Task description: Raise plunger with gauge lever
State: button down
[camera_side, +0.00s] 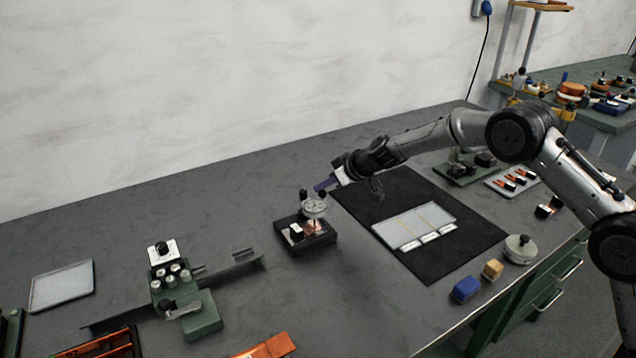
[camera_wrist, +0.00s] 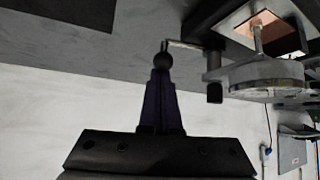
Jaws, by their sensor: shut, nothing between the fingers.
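The dial gauge (camera_side: 315,207) stands on a small black base (camera_side: 318,241), and its round body (camera_wrist: 268,75) fills the right of the wrist view. A thin bent lever (camera_wrist: 185,44) runs from the gauge to a dark ball knob (camera_wrist: 163,59). A piece of copper foil (camera_side: 312,227) lies under the gauge; its plunger (camera_wrist: 257,38) reaches down to the foil in the wrist view. My gripper (camera_wrist: 162,76) is shut and empty, its purple fingertips at the knob. I cannot tell whether they touch it. The fingers (camera_side: 321,186) are just behind the gauge top in the side view.
A black mat (camera_side: 440,262) with a pale tray (camera_side: 410,222) lies right of the gauge. A green fixture (camera_side: 205,318) with several knobs stands to the left. Blue (camera_side: 466,289) and tan (camera_side: 492,269) blocks lie near the front edge. The bench behind the gauge is clear.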

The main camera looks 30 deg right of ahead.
aim_at(322, 194)
jog(key=shift+s, duration=1.6)
jog(key=s+a+r, duration=0.1)
jog(key=s+r, duration=0.2)
jog(key=r, duration=0.5)
jog(key=shift+a+r, duration=0.15)
jog(key=shift+a, duration=0.2)
jog(key=shift+d, duration=0.1)
